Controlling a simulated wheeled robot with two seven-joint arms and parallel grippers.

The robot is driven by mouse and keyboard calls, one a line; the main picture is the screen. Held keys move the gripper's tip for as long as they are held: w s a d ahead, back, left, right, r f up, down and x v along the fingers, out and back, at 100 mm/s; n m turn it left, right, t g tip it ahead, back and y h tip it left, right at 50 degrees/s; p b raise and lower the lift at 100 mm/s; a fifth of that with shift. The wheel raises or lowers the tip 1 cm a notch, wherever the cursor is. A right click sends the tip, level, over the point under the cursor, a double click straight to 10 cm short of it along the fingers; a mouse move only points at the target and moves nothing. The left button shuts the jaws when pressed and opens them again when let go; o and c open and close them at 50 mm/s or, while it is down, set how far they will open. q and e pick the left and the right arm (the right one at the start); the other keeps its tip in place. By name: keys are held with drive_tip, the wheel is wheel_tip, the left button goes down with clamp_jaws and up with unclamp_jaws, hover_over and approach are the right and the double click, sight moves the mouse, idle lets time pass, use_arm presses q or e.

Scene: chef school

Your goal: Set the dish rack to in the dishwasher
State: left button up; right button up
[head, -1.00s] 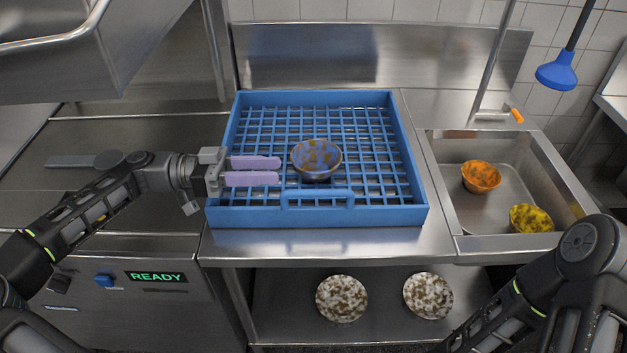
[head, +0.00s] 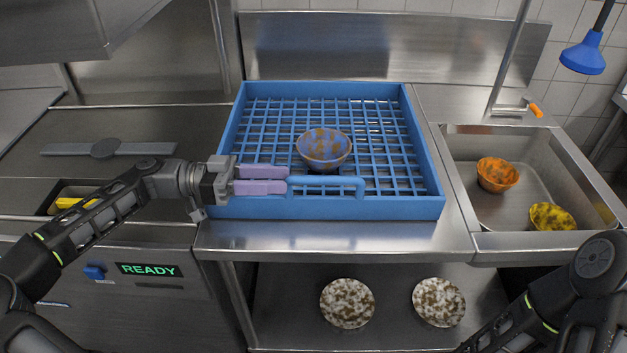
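The blue dish rack (head: 330,208) lies on the steel counter, with a front handle (head: 345,184) and a blue-and-brown bowl (head: 323,152) inside. My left gripper (head: 286,179) is over the rack's front left part. Its two lilac fingers are slightly apart, their tips at the handle's left end. I cannot tell whether they touch it. The dishwasher is at the left, with a lit READY display (head: 148,270), a grey spray arm (head: 106,149) and a raised steel hood (head: 60,35). My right arm shows at lower right, its gripper out of view.
A sink (head: 470,210) at the right holds an orange bowl (head: 497,175) and a yellow bowl (head: 551,217). Two speckled plates (head: 347,303) (head: 438,302) lie on the shelf below. A steel backsplash (head: 390,55) stands behind the rack. The surface left of the rack is mostly clear.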

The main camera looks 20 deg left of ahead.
sight(314, 180)
use_arm(q)
drive_tip(key=shift+d, duration=0.1)
drive_tip(key=p+x, duration=0.1)
drive_tip(key=x, duration=0.6)
drive_tip(key=shift+w+d+p, duration=0.15)
drive_tip(key=shift+d+p, duration=0.15)
clamp_jaws()
idle(1.2)
